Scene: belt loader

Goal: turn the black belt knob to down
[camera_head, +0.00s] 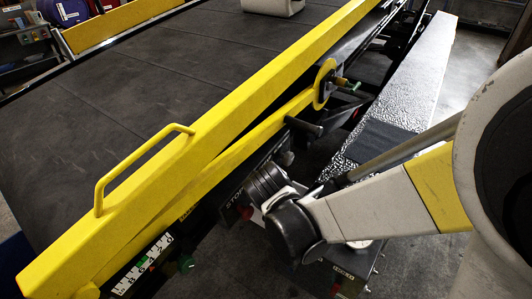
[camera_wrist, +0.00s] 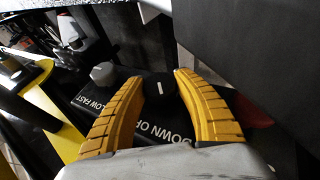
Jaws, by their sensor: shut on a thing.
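The black belt knob (camera_wrist: 160,91) shows in the wrist view between the tips of my gripper (camera_wrist: 159,79). Its two yellow ribbed fingers are closed on it from both sides. A short white mark shows on the knob's face. The black control panel (camera_wrist: 128,108) carries white lettering, upside down in this view, with "DOWN" and part of "OF" readable beside the knob. In the head view my wrist covers the knob and fingertips, so neither can be seen there.
A pale grey knob (camera_wrist: 103,73) stands left of the black one, near "SLOW FAST" lettering. A red part (camera_wrist: 250,112) lies beyond the right finger. In the head view, the yellow rail (camera_head: 215,120) with its handle (camera_head: 135,160) runs beside the dark belt (camera_head: 120,100).

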